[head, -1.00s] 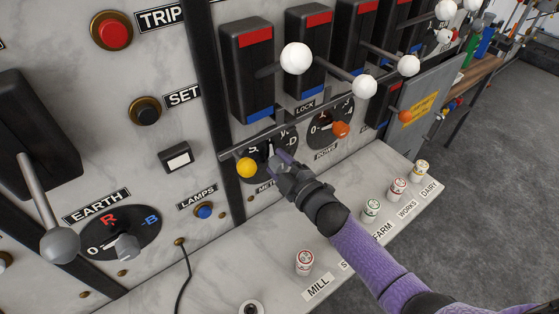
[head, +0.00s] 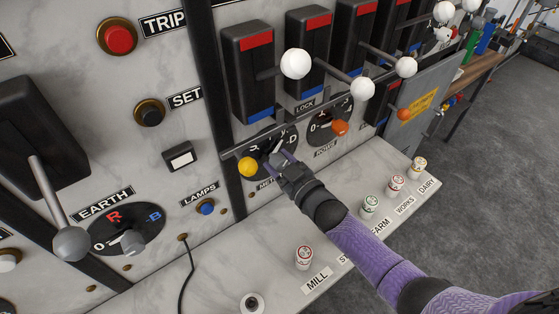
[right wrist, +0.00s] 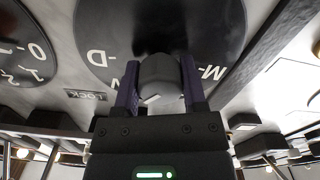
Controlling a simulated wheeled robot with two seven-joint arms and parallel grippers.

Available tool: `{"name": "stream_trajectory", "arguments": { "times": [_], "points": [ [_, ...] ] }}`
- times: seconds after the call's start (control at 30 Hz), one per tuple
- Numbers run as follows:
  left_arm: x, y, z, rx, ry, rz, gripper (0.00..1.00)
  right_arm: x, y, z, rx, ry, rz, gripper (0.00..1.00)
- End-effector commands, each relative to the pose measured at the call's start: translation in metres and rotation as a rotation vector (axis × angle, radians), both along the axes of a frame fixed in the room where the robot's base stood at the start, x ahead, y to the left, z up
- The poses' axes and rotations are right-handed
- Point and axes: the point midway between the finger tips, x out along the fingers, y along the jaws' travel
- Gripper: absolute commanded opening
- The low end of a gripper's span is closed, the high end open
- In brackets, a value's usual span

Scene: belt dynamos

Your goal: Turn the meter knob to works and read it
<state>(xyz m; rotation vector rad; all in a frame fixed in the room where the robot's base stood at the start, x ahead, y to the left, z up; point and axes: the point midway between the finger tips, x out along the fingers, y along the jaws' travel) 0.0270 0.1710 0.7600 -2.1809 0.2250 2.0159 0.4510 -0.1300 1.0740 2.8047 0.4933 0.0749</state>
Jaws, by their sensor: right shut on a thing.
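The meter dial (head: 262,142) is a black disc with white letters on the marble panel, below the big switches. My right gripper (head: 280,160) is at this dial in the head view. In the right wrist view, its two purple fingers (right wrist: 160,85) are shut on the grey meter knob (right wrist: 159,73), one on each side. The dial (right wrist: 200,18) fills the space behind, with a D to the left and an M to the right. I cannot tell exactly which letter the knob points to. My left gripper is out of view.
White switch knobs (head: 295,64) stick out above. Labelled small pegs (head: 304,257) stand on the marble ledge below.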

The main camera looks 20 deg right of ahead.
Motion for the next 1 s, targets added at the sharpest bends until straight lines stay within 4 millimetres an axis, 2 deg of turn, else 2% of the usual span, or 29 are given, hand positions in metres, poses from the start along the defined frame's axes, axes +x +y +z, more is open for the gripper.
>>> {"name": "stream_trajectory", "arguments": {
  "times": [0.6,0.63,0.77,0.8,1.0],
  "points": [
    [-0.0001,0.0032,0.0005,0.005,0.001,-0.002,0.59,-0.0006,-0.0001,-0.0018,0.032,0.017,0.0,0.0],
    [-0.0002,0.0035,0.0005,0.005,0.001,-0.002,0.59,-0.0006,-0.0001,-0.0017,0.032,0.017,0.0,0.58],
    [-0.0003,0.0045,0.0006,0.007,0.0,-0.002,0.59,-0.0004,0.0,-0.0013,0.032,0.016,0.0,0.86],
    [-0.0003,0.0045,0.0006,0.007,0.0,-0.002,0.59,-0.0004,-0.0001,-0.0012,0.033,0.015,0.0,0.89],
    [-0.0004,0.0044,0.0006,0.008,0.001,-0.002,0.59,-0.0002,-0.0001,-0.0006,0.033,0.014,-0.001,0.89]
  ]
}}
